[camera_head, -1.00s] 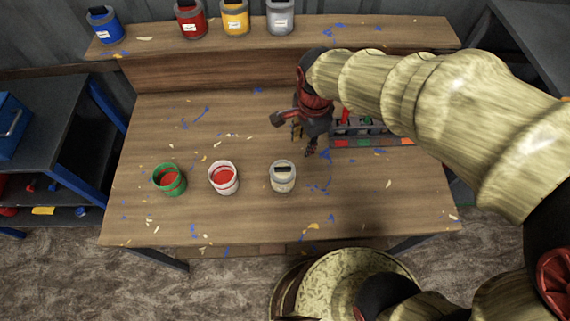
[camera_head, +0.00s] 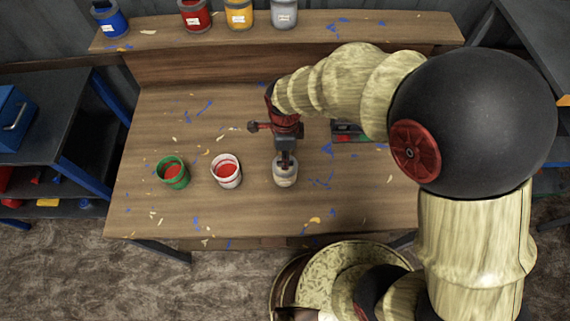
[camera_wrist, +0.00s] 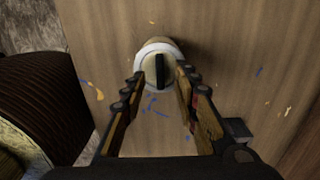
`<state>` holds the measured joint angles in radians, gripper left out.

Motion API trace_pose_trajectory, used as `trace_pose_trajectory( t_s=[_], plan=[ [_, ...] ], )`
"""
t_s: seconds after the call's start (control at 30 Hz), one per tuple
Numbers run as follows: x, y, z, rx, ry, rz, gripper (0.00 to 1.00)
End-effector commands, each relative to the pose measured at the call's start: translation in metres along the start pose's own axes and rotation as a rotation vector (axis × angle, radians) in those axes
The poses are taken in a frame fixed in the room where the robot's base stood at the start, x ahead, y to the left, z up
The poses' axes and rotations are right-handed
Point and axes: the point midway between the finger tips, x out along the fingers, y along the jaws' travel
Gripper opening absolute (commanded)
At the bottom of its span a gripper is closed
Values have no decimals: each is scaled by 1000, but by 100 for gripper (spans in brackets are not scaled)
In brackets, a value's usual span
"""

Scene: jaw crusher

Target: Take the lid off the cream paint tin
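The cream paint tin (camera_head: 286,177) stands upright on the workbench, right of two open tins. Its lid is on, pale with a dark upright grip bar, seen in the wrist view (camera_wrist: 160,69). My gripper (camera_head: 285,160) is over this tin, pointing down at it. In the wrist view my gripper (camera_wrist: 158,82) has its two fingers spread apart, one on each side of the lid's bar, with gaps to the bar. I cannot tell how high the fingertips are above the lid.
A green tin (camera_head: 173,173) and a white tin (camera_head: 226,171), both open with red paint, stand to the left. A rack (camera_head: 349,131) lies behind to the right, partly hidden by my arm. Several tins line the back shelf (camera_head: 330,35). The front right bench is clear.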

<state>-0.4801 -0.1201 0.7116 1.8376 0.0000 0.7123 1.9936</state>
Motion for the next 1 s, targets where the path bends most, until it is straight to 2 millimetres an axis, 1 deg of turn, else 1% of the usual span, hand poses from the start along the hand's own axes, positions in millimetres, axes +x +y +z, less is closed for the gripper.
trace_pose_trajectory(
  t_s=[0.03, 0.13, 0.37, 0.9, 1.0],
  plan=[
    [11, 1, 0, 0, 2, 4, 30],
    [21, 0, 0, 0, 0, 1, 30],
    [22, 0, 0, 0, 0, 0, 30],
    [22, 0, 0, 0, 0, 0, 1],
    [22, 0, 0, 0, 0, 0, 0]
  ],
)
